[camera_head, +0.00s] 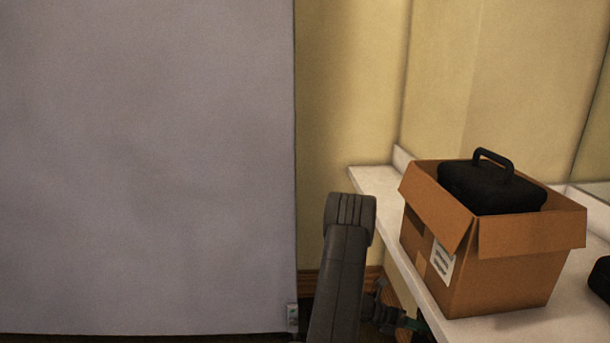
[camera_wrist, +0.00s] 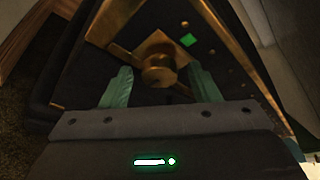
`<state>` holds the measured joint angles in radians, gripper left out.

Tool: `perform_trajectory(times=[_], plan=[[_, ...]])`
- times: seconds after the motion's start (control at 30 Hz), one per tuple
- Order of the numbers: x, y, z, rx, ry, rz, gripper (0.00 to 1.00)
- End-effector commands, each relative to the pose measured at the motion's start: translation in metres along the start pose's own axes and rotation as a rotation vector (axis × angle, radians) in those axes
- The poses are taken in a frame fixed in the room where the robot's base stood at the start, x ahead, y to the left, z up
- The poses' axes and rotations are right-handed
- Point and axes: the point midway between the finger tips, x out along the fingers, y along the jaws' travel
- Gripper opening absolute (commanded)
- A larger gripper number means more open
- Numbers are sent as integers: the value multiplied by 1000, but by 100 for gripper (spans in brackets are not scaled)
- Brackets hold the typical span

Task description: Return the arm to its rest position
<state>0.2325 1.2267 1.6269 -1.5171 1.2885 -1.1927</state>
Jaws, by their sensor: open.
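My arm rises at the bottom middle of the head view, with its elbow bent near the top and its lower links partly hidden behind it. My gripper (camera_wrist: 159,70) shows in the wrist view with its two green fingers apart and nothing held between them. A dark surface with brass-coloured edges and a round knob lies beyond the fingers. I cannot tell how far it is from them. In the head view a small part of the wrist end shows low beside the arm, left of the counter.
A white counter (camera_head: 376,190) runs along the right. On it stands an open cardboard box (camera_head: 520,270) holding a black case (camera_head: 490,190) with a handle. Another black object (camera_head: 601,278) is cut off at the right edge. A large grey panel (camera_head: 145,165) fills the left.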

Motion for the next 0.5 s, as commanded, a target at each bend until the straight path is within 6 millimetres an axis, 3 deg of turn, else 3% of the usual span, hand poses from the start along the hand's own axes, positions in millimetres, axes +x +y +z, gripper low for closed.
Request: perform_trajectory(times=[0.5], plan=[[2, 0, -4, 389, -15, 162, 56]])
